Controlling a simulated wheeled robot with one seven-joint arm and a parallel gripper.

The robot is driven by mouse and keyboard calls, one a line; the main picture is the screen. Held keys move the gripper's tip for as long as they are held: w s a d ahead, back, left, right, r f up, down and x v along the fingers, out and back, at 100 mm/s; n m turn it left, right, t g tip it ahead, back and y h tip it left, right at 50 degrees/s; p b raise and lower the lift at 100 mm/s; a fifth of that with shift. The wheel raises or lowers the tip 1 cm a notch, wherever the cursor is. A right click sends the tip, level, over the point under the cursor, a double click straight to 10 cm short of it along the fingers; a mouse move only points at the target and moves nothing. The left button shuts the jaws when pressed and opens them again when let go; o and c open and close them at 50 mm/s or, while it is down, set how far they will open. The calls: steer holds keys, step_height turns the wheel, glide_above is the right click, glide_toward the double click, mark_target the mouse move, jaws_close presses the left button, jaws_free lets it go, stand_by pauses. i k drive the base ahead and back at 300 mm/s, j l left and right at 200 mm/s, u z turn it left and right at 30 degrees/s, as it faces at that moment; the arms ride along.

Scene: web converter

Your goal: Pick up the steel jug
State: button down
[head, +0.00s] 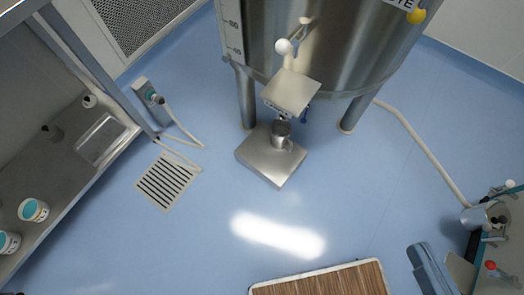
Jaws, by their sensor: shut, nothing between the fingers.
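My gripper is not in view in the head view.
A large steel tank (340,45) on legs stands behind the platform, with a white ball-ended lever (284,47) on its front. A steel bench (70,170) is at left, a floor drain (167,181) near it. A brown slatted board (325,281) lies below. Blue floor between is clear.

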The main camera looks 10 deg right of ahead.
mark_target(281, 130)
steer(key=i+j+u, duration=0.1)
steer(key=i+j, duration=0.45)
steer(key=i+j+u, duration=0.1)
steer(key=i+j, duration=0.45)
steer(key=j, duration=0.2)
